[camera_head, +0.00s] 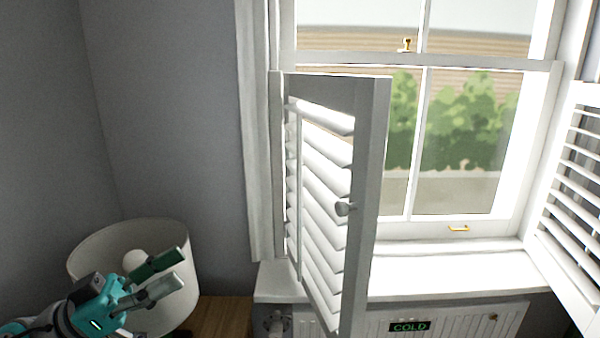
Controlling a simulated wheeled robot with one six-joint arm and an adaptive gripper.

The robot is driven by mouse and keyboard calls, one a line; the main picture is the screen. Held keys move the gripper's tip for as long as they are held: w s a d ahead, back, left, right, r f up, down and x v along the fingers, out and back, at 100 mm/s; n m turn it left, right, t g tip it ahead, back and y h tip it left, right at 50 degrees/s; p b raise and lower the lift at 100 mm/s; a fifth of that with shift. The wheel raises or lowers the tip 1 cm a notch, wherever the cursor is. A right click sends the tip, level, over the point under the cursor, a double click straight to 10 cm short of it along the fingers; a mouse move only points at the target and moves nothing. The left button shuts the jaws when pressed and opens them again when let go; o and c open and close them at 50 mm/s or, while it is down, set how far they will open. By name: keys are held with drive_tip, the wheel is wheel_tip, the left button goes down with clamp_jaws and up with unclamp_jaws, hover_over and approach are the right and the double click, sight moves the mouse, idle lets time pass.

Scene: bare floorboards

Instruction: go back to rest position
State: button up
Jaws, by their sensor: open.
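My gripper (158,273) is at the lower left of the head view, in front of a white lampshade. It is teal with two dark green and grey fingers, which are spread apart with nothing between them. The fingers point up and to the right. The rest of my arm runs out of the frame at the bottom left corner.
The lampshade (88,262) stands by a wooden surface (222,316). A white louvred shutter (366,190) with a knob stands swung out from the window (450,140); another shutter (577,190) is at right. A radiator (460,322) with a "COLD" sign is under the sill (440,278).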

drive_tip(key=w+d+f+n+t+y, duration=0.45)
drive_tip(key=d+f+n, duration=0.25)
drive_tip(key=f, duration=0.5)
drive_tip(key=w+d+f+n+t+y, duration=0.3)
drive_tip(key=w+d+f+n+t, duration=0.25)
drive_tip(key=f, duration=0.75)
drive_tip(key=s+d+f+n+g+y, duration=0.1)
drive_tip(key=s+d+f+n+y, duration=0.25)
drive_tip(key=d+f, duration=0.6)
drive_tip(key=s+d+f+n+g+y, duration=0.25)
drive_tip(key=s+d+f+y, duration=0.35)
drive_tip(key=f, duration=0.6)
drive_tip(key=s+d+f+g+y, duration=0.1)
drive_tip(key=s+d+f+y, duration=0.2)
drive_tip(key=s, duration=0.7)
drive_tip(key=s+d+f+y, duration=0.15)
drive_tip(key=s+d, duration=0.25)
drive_tip(key=s, duration=0.6)
drive_tip(key=s+d+r+m+t, duration=0.2)
drive_tip(key=s+r+m, duration=0.2)
drive_tip(key=s+r, duration=1.1)
drive_tip(key=shift+s+d+r+m, duration=0.35)
drive_tip(key=shift+s+r, duration=0.05)
drive_tip(key=shift+s, duration=0.2)
